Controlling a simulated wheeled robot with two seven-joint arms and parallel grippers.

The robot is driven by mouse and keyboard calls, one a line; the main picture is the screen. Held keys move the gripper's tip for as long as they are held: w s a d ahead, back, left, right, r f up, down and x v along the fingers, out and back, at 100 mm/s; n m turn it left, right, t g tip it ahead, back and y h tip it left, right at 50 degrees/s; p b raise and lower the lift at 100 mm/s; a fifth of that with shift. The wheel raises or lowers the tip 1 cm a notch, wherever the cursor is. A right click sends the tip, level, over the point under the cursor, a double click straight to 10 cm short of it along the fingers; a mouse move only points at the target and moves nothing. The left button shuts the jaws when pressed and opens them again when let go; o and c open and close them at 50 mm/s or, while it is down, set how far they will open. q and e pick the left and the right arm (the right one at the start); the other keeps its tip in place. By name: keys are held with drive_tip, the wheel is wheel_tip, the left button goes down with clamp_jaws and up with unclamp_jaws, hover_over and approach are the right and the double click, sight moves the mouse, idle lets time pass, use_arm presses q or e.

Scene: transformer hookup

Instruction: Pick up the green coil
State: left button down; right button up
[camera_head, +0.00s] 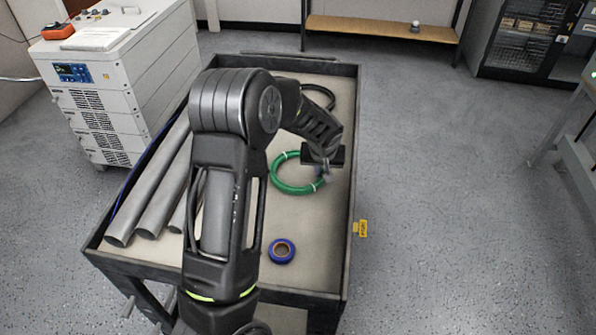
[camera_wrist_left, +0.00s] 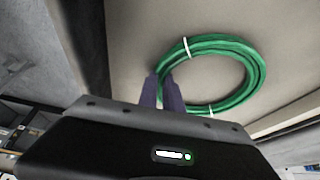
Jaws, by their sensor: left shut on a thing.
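The green coil (camera_head: 290,187) is a ring of green cable with white ties, on the cart's beige top, right of my left arm. My left gripper (camera_head: 322,174) is at the coil's right side, shut on it. In the left wrist view the green coil (camera_wrist_left: 258,75) fills the upper right, and the purple-grey fingers of my left gripper (camera_wrist_left: 163,92) meet its near left edge. Part of the coil there is hidden by the fingers. I cannot tell whether the coil is clear of the cart top. My right gripper is not in view.
The cart (camera_head: 352,215) has a raised dark rim. Grey pipes (camera_head: 155,205) lie at its left, a blue tape roll (camera_head: 282,251) near its front, and a black coil (camera_head: 322,92) at the back. A white cabinet (camera_head: 120,115) stands left.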

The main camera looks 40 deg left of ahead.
use_arm(q)
drive_tip(key=shift+w+r, duration=0.1)
drive_tip(key=shift+r, duration=0.1)
idle(0.3)
wheel_tip(320, 180, up, 10)
drive_tip(key=shift+b, duration=0.4)
drive_tip(key=shift+f, duration=0.1)
idle(0.4)
